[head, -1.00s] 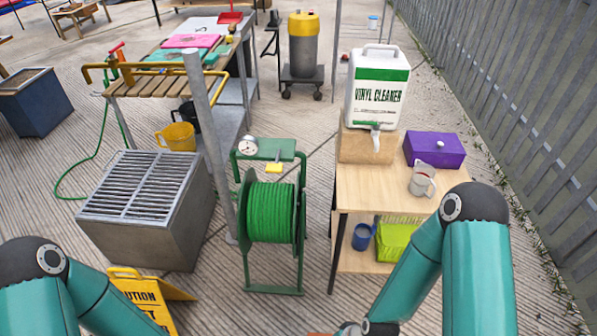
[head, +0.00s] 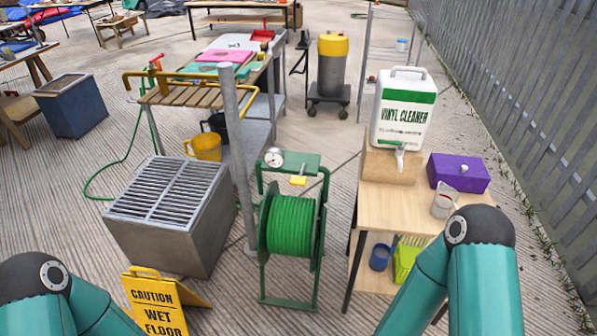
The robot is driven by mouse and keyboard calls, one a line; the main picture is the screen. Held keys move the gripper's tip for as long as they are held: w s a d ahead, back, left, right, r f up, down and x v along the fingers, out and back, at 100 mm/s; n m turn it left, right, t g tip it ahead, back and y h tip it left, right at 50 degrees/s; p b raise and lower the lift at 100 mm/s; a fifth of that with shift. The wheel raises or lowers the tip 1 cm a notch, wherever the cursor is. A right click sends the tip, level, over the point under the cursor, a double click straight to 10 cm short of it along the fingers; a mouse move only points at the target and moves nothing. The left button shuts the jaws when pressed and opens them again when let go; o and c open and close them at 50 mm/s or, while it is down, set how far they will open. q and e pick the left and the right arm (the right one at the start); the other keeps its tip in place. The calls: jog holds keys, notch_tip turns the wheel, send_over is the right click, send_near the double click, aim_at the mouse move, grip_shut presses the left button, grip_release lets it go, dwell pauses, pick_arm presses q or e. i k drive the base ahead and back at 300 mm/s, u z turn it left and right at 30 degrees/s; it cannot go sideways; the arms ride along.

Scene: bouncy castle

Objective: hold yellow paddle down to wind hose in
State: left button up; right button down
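The yellow paddle (head: 298,181) is a small flat tab at the front of the green top plate of the hose reel stand. The green hose (head: 290,225) is wound on the drum inside the green reel frame (head: 264,273). A round white gauge (head: 274,158) sits on the left of the top plate. My two teal arms show at the bottom left and bottom right. Both grippers are out of the picture, and nothing of mine touches the reel or the paddle.
A grey grated box (head: 190,235) stands left of the reel, with a yellow caution sign (head: 155,305) in front. A wooden table (head: 390,200) with a vinyl cleaner jug (head: 403,110) and a purple box (head: 458,172) stands right. A metal post (head: 240,160) rises behind the reel's left side.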

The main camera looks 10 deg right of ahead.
aim_at(300, 180)
jog(key=i, duration=0.9)
jog(key=z, duration=0.05)
